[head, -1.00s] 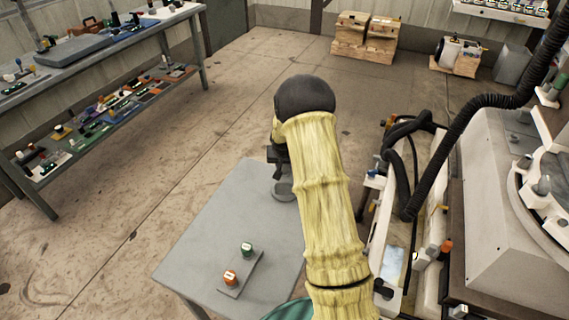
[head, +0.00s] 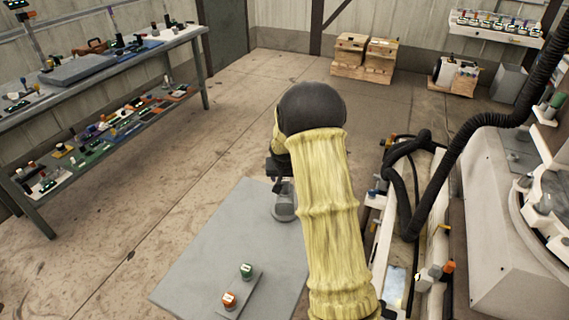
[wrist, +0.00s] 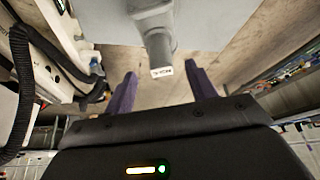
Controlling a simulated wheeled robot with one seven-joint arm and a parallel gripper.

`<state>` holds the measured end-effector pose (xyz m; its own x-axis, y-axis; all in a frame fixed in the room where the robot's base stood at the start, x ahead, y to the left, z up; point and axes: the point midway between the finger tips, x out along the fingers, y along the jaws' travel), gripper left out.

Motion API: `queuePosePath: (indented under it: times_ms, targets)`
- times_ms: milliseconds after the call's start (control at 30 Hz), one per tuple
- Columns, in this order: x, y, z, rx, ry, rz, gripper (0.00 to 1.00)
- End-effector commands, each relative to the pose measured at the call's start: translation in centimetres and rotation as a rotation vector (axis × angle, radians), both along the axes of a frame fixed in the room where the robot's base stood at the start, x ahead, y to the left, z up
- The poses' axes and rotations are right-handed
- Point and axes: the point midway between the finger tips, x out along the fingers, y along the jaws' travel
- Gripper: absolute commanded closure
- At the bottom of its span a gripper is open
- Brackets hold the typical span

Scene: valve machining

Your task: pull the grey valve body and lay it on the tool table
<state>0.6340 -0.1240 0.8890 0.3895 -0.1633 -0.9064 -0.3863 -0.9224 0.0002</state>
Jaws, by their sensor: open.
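The grey valve body (head: 284,205) is on the far right part of a grey table (head: 215,240), which I take as the tool table. In the wrist view the valve body (wrist: 155,28) appears at top centre, with a pale lettered label on its near end. My gripper (wrist: 160,75) is open. Its two dark purple fingers appear on either side of the labelled end, with visible gaps and no contact that I can see. In the head view my arm hides most of my gripper (head: 276,168) and part of the table.
An orange-capped part (head: 229,299) and a green-capped part (head: 246,270) stand on a small plate at the table's front. A machine (head: 495,215) with a black hose (head: 470,115) is close on the right. A loaded workbench (head: 110,60) stands left, with open floor between.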

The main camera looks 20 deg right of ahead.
Motion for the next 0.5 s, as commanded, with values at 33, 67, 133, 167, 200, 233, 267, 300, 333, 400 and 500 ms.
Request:
queuePosePath:
  times_ms: [33,67,133,167,200,233,267,300,333,400,500]
  targets:
    - [-0.3,0.2,1.0,0.0,-0.003,0.0,0.44]
    - [-0.5,0.3,1.4,0.0,-0.003,0.0,0.44]
    - [-1.0,0.5,2.6,0.0,-0.003,0.0,0.44]
    - [-1.2,0.6,3.1,0.0,-0.004,0.001,0.44]
    - [-1.5,0.7,3.7,0.0,-0.003,0.0,0.44]
    - [-1.7,0.8,4.3,-0.001,-0.004,0.0,0.44]
    - [-1.9,0.9,4.8,0.0,-0.004,0.001,0.44]
    - [-2.2,1.0,5.5,0.0,-0.005,0.001,0.44]
    - [-2.4,1.1,5.9,0.0,-0.004,0.001,0.44]
    - [-2.9,1.3,7.1,0.0,-0.004,0.002,0.44]
    - [-3.5,1.6,8.7,-0.001,-0.005,0.002,0.44]
